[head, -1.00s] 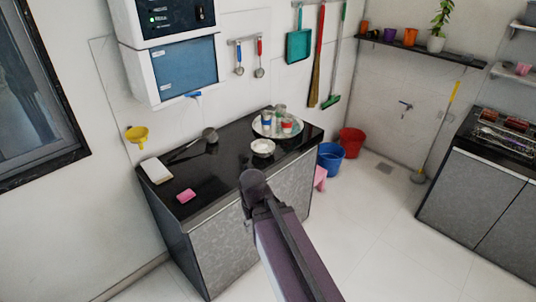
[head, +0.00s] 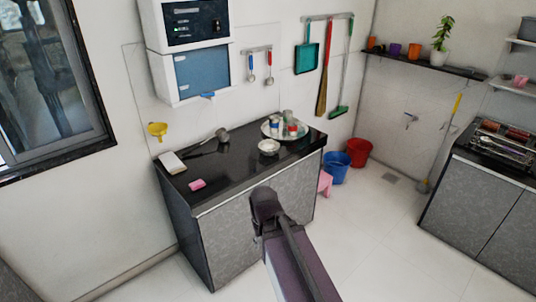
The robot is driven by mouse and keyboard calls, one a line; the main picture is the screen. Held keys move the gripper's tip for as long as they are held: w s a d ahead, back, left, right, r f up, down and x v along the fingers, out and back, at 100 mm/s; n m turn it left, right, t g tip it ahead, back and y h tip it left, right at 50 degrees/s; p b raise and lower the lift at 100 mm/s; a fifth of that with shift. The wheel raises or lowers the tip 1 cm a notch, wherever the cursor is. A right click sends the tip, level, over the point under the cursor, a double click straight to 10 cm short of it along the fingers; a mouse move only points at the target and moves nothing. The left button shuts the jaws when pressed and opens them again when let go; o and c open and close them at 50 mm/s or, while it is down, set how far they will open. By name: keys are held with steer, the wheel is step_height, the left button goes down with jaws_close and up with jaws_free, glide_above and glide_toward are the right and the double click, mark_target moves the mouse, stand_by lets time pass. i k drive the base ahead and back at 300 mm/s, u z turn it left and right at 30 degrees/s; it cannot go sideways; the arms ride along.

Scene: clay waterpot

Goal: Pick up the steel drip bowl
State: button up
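A small, shallow, pale bowl (head: 269,147) sits upright on the black counter (head: 238,163), near its front edge and just in front of a round tray (head: 268,133). Its steel finish is hard to tell at this size. A grey, long-handled cup or ladle (head: 222,135) lies farther left on the same counter. My arm rises from the bottom of the head view and ends in a dark joint in front of the cabinet. My gripper's fingers do not show.
The tray holds several cups or glasses. A pink sponge (head: 197,184) and a white block (head: 172,163) lie at the counter's left. Blue (head: 336,168) and red (head: 358,152) buckets and a pink stool (head: 325,183) stand at its right. Open floor lies between the counters.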

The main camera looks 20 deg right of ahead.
mark_target(268, 146)
steer(key=u, duration=0.65)
steer(key=i, duration=1.75)
steer(key=z, duration=0.5)
steer(key=k, duration=0.95)
steer(key=z, duration=0.05)
